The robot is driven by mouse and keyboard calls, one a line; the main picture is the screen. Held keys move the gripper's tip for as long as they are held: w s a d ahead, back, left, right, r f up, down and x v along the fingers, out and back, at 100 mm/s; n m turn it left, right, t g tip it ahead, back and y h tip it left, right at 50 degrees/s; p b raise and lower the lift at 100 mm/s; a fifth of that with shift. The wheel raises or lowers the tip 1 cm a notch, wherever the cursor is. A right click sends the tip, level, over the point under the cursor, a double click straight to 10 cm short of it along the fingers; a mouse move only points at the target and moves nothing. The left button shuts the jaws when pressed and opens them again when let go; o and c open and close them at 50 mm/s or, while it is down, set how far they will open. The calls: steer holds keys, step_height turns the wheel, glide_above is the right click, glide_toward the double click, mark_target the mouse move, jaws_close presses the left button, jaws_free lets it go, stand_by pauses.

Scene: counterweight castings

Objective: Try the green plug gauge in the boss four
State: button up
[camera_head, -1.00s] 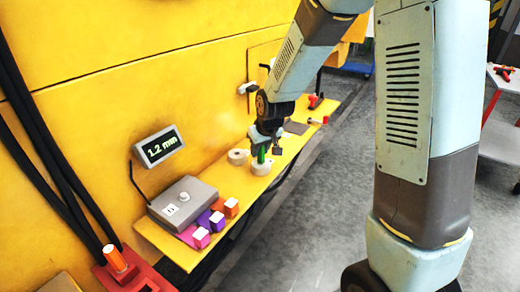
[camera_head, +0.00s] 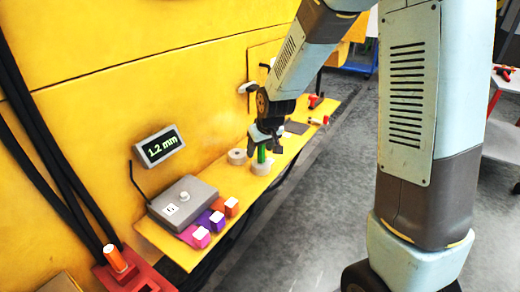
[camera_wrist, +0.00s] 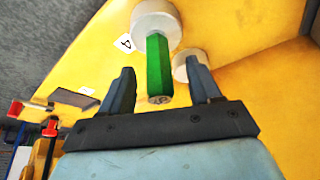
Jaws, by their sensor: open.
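The green plug gauge (camera_wrist: 159,66) stands upright in a pale round boss (camera_wrist: 155,18), with a label reading 4 (camera_wrist: 124,43) beside it. Its lower end is hidden inside the boss. In the head view the gauge (camera_head: 261,153) shows as a thin green post above the boss (camera_head: 260,169). My gripper (camera_wrist: 160,68) is open, one finger to each side of the gauge in the wrist view, with a gap on both sides. In the head view my gripper (camera_head: 268,142) is right at the gauge and partly hides it.
A second pale boss (camera_head: 237,157) stands close by on the yellow ledge (camera_head: 180,250). A dark plate (camera_head: 296,127) and red-handled items (camera_head: 314,101) lie farther along.

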steer(key=w+v, duration=0.2)
steer(key=v, duration=1)
steer(key=w+a+r+v, duration=0.1)
steer(key=v, duration=1.1)
steer(key=shift+w+a+r, duration=0.35)
steer(key=shift+c, duration=0.3)
stand_by(1.3)
